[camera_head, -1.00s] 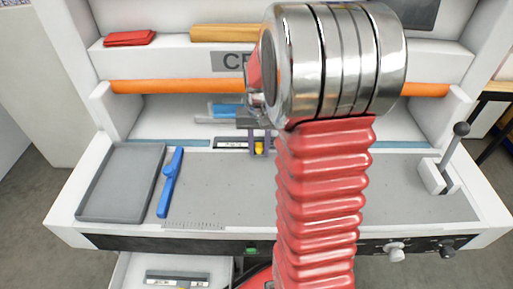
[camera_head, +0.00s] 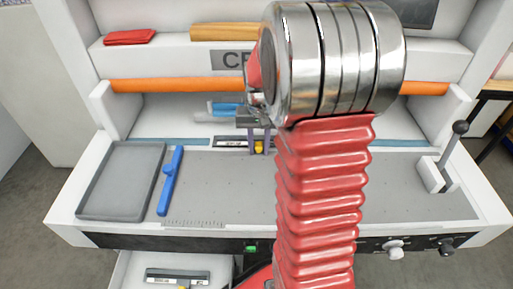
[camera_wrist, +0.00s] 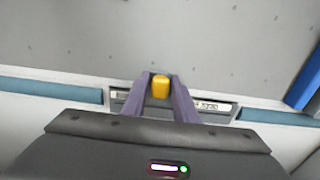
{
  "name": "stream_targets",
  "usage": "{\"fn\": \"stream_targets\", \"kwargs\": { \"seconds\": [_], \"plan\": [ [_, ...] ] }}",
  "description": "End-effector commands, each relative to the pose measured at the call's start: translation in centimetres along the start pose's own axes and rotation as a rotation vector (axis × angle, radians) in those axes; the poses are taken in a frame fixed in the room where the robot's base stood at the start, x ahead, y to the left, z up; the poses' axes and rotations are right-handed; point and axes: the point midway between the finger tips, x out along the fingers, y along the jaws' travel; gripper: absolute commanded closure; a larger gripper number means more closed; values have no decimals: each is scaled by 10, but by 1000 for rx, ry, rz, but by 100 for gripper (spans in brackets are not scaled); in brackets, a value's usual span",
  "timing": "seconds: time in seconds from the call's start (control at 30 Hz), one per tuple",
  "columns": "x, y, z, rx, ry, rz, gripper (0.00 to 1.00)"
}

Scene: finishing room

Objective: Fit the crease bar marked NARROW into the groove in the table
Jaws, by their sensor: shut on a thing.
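My gripper (camera_head: 259,143) is shut on the yellow knob (camera_wrist: 160,87) of a crease bar (camera_head: 230,142) at the back of the table (camera_head: 235,190). The wrist view shows the dark bar (camera_wrist: 122,97) with a pale label, its lettering too small to read. The bar lies between two blue-green strips (camera_wrist: 50,88), roughly in line with them. The groove itself is hidden by the bar and my gripper, and I cannot tell whether the bar is seated in it or just above it. A second crease bar (camera_head: 177,276), label unreadable, lies in the open drawer (camera_head: 135,276) below.
A grey tray (camera_head: 122,215) and a blue tool (camera_head: 169,182) lie on the table's left. A lever (camera_head: 447,160) stands at the right. An orange roller (camera_head: 170,86) spans the back. The middle-left tabletop is clear; my arm hides part of the right.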

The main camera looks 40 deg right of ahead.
Motion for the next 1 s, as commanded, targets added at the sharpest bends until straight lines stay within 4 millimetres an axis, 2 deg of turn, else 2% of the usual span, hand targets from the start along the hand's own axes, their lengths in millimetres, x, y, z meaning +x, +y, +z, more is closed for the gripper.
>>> {"fn": "stream_targets", "kwargs": {
  "seconds": [0.03,0.33,0.37,0.63,1.0],
  "plan": [
    [10,1,3,-1,-11,2,98],
    [10,1,3,-1,-12,2,98],
    [10,1,3,-1,-12,2,73],
    [10,2,3,-1,-12,4,54],
    [11,4,3,-2,-11,7,52]
  ]
}}
